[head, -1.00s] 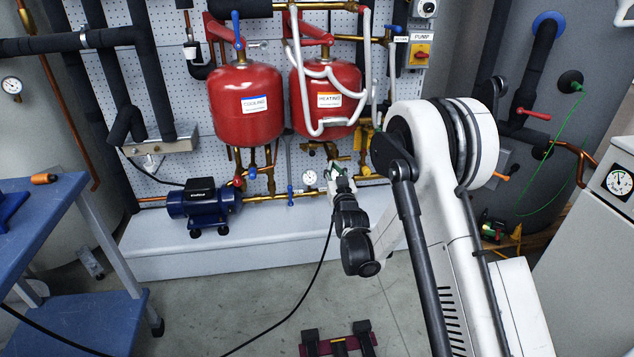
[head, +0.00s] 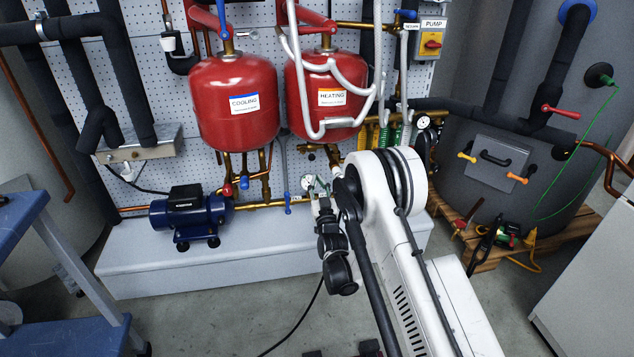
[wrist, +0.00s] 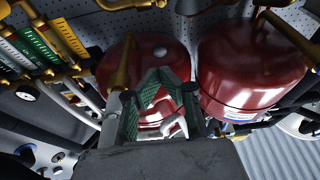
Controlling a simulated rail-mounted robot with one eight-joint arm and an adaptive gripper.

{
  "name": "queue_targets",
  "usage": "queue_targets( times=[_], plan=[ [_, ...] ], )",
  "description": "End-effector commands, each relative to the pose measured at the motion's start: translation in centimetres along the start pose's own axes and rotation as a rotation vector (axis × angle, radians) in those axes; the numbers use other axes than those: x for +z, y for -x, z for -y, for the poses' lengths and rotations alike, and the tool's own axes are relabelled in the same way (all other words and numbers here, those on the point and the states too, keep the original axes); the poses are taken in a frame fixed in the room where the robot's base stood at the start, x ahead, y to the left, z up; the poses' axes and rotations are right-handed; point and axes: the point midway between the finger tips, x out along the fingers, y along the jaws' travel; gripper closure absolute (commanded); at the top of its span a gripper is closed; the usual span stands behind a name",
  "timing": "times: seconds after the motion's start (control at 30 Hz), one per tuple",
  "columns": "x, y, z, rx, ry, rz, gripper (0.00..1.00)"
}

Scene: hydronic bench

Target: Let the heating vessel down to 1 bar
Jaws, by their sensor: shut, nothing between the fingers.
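The red heating vessel (head: 325,92), with an orange-and-white HEATING label (head: 333,97), hangs on the perforated panel, right of the red cooling vessel (head: 233,103). A looped pale hose hangs in front of it. A round gauge (head: 309,183) sits on the piping below. My gripper (head: 321,196) is below the heating vessel, close to this gauge; its tips are small and partly unclear here. In the wrist view, my gripper's green-lined fingers (wrist: 160,82) are shut and empty, with the heating vessel (wrist: 116,66) behind them. I cannot tell whether they touch anything.
A blue pump (head: 188,212) stands on the grey ledge (head: 140,262) at left. A blue cart (head: 75,280) stands at the left edge. A grey tank (head: 475,110) and a wooden pallet (head: 485,262) are at right. Yellow and green flow meters (wrist: 42,42) show in the wrist view.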

Motion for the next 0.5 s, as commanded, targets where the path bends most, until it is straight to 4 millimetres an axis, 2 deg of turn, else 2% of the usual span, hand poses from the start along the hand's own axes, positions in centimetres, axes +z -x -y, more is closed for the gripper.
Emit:
queue_targets(
  times=[0.5],
  plan=[
    [0.0,-6.0,0.0,0.0,-0.001,0.001,1.0]
  ],
)
